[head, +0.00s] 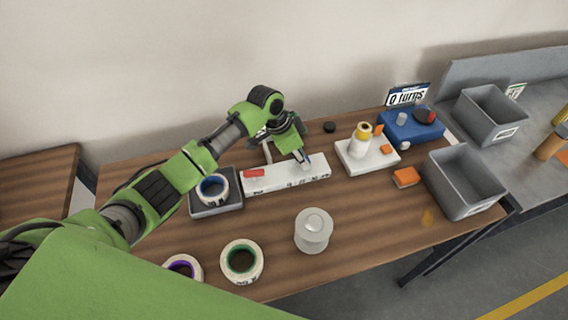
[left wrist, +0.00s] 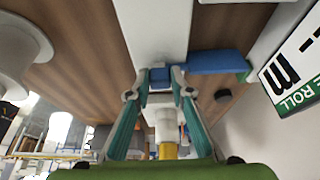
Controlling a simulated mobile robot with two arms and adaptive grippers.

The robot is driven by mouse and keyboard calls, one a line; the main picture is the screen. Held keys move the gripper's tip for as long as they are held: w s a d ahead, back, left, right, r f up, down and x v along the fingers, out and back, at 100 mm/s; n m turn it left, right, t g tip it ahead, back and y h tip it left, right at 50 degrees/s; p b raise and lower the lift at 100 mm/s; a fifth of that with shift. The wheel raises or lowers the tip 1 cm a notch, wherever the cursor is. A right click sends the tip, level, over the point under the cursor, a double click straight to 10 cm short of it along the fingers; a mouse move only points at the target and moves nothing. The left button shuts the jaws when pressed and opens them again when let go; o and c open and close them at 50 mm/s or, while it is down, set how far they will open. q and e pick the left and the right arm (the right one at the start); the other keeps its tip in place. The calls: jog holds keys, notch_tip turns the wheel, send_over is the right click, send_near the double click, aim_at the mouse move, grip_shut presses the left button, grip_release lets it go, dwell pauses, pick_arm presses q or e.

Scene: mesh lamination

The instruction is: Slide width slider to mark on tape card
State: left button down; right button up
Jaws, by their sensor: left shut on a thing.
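A long white width gauge (head: 285,179) with small dark marks and a red piece (head: 254,173) near its left end lies on the wooden table. My left gripper (head: 303,160) reaches down to its right half. In the left wrist view my left gripper (left wrist: 160,82) is shut on a small blue block (left wrist: 160,74), which I take for the width slider, on the white body (left wrist: 158,30). A blue bar (left wrist: 217,62) extends to the right beside it. The tape card (left wrist: 295,75) shows part of "ROLL" and an "m"; its mark cannot be read. My right gripper is not in view.
A tape roll (head: 212,188) sits on a grey stand at the left. Other rolls (head: 242,262) and a clear cylinder (head: 313,230) stand in front. A white base (head: 367,160), a blue device (head: 410,126) and grey bins (head: 463,182) are at the right.

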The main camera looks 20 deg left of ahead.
pick_arm(q)
jog(key=shift+w+d, duration=0.35)
jog(key=shift+d, duration=0.2)
jog(key=shift+w+d, duration=0.3)
jog(key=shift+d, duration=0.2)
jog(key=shift+s+r, duration=0.1)
jog(key=shift+r, duration=0.1)
jog(key=shift+a, duration=0.1)
jog(key=c, duration=1.9)
grip_release()
jog(key=shift+o, duration=0.6)
jog(key=shift+f, duration=0.1)
jog(key=v, duration=1.2)
